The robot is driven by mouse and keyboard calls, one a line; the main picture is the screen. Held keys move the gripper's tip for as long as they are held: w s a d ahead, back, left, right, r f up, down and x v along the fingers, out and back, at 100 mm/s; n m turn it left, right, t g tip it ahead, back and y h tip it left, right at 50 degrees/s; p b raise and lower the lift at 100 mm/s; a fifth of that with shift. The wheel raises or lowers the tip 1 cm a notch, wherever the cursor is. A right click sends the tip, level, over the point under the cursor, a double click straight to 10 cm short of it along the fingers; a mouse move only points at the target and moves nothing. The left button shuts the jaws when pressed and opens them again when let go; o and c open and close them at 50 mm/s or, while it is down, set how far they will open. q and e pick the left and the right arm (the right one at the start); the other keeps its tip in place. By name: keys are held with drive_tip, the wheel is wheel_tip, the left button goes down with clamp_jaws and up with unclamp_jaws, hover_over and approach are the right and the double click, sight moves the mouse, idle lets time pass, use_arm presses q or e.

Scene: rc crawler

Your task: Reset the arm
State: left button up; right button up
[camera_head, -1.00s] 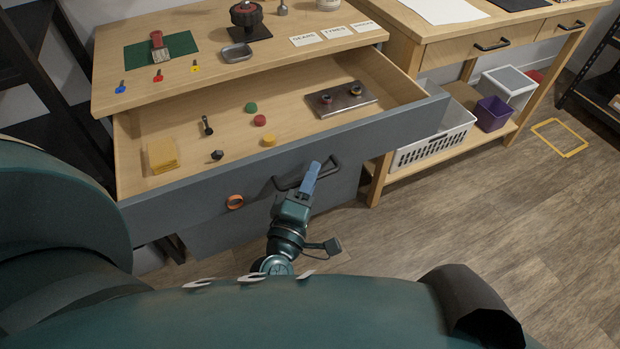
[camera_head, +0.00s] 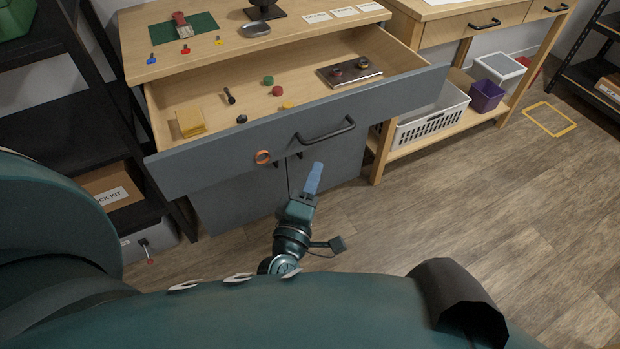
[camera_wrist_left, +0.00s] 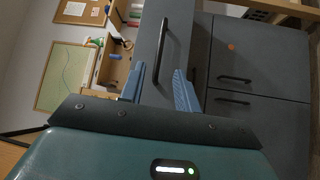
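My left gripper (camera_head: 314,178) has blue fingers and points toward the cabinet. In the head view it shows just below and in front of the drawer handle (camera_head: 326,133), apart from it. The left wrist view shows the two fingers (camera_wrist_left: 160,88) spread with nothing between them, so it is open and empty. Beyond them the dark handle bar (camera_wrist_left: 163,50) stands on the grey drawer front. The drawer (camera_head: 205,165) is pulled open. My right gripper is in neither view.
The drawer holds a yellow block (camera_head: 190,122), small coloured caps and a metal plate (camera_head: 348,73). A black shelf stands left; a white basket (camera_head: 432,118) sits right. The floor at right is mostly clear.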

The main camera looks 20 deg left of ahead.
use_arm(q)
drive_tip(key=shift+s+f, duration=0.1)
drive_tip(key=shift+s, duration=0.35)
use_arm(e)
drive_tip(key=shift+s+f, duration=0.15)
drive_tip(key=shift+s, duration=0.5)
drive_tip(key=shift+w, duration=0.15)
